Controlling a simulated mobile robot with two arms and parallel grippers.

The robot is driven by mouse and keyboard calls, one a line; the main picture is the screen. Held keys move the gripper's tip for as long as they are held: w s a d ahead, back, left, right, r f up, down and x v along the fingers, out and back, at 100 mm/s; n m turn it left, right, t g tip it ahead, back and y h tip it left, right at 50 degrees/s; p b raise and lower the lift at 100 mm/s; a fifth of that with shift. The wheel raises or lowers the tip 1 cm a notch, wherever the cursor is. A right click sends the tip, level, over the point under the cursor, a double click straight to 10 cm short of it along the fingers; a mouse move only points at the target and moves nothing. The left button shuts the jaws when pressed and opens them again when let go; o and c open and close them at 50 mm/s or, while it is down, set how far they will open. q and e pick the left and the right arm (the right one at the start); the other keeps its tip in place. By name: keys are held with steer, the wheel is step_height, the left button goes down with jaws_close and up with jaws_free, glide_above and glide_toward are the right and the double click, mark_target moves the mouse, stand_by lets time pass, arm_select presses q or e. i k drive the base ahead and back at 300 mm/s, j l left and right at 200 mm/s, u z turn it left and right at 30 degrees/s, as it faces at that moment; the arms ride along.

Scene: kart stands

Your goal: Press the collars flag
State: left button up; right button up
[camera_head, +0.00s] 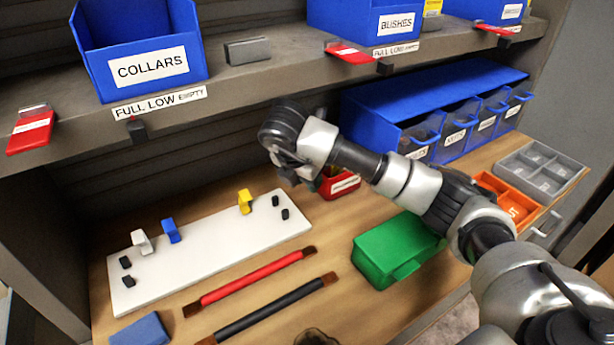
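The blue collars bin (150,88) stands on the upper shelf at the left, with a white COLLARS label on its front. To its left, a red flag (30,132) with a white strip hangs at the shelf's front edge. My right gripper (291,178) comes in from the right and hangs over the table, below the shelf and well right of the flag. Its fingers are small and dark, so their opening is unclear. My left gripper is not in view.
More red flags (350,55) sit by the bushes bin (368,22) and farther right. A grey block (247,50) lies on the shelf. Below are a white board (205,262) with pegs, red and black straps, a green box (384,255) and blue drawers (430,120).

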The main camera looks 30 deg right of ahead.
mark_target(35, 129)
steer(key=k, duration=1.5)
